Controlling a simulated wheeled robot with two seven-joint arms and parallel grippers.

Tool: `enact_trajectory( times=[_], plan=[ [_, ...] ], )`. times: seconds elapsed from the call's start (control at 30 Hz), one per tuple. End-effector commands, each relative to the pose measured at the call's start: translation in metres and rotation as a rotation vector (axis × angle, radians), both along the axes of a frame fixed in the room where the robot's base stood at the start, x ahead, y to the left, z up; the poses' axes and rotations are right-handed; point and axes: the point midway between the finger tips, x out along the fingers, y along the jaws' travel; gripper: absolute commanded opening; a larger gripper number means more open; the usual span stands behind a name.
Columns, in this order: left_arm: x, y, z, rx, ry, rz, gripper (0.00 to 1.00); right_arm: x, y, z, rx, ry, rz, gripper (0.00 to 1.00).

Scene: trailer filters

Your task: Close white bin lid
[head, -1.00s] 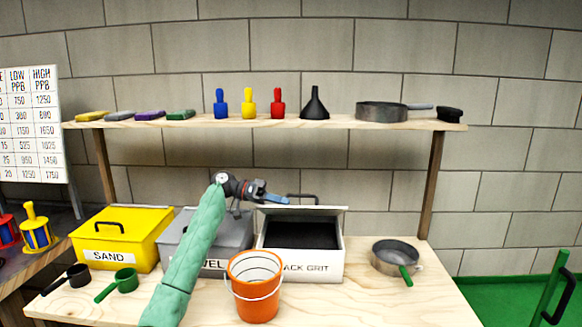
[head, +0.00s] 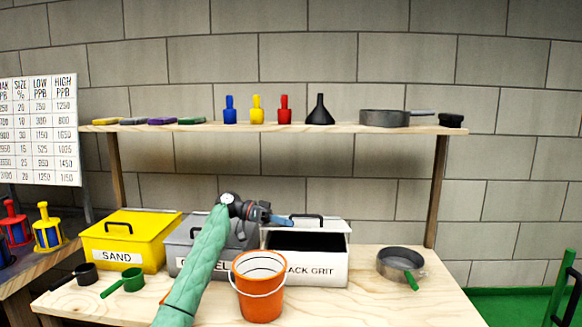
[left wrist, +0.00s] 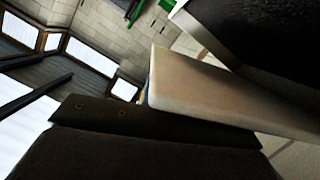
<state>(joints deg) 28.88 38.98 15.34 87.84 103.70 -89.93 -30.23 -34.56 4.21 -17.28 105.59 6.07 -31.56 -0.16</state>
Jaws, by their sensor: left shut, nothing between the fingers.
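The white bin (head: 322,268), labelled BLACK GRIT, stands on the workbench with dark grit showing in its open front. Its white lid (head: 332,227) with a black handle is tilted forward over the back of the bin, partly open. My left gripper (head: 285,221) is shut and empty, with its bluish fingertips at the lid's upper left part by the handle; I cannot tell if they touch it. The left wrist view shows a pale slab close up and black grit at upper right. My right gripper is not in view.
An orange bucket (head: 259,305) stands in front of the white bin. The grey bin (head: 186,246), partly behind my arm, and yellow SAND bin (head: 133,231) are shut. A pan (head: 401,264) lies to the right. A shelf (head: 345,129) runs above.

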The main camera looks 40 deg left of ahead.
Motion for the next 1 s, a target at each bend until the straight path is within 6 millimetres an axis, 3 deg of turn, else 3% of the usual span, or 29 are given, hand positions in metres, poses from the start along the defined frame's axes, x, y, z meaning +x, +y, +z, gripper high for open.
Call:
enact_trajectory(
  times=[0.73,0.87,1.0],
  plan=[
    [0.000,0.000,-0.005,0.000,0.000,0.000,0.00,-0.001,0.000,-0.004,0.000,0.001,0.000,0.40],
    [0.000,0.000,0.004,0.001,-0.002,0.000,0.00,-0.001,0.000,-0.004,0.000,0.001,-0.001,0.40],
    [0.000,0.001,0.025,0.002,-0.003,0.001,0.00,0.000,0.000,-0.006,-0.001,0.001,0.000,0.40]
  ],
)
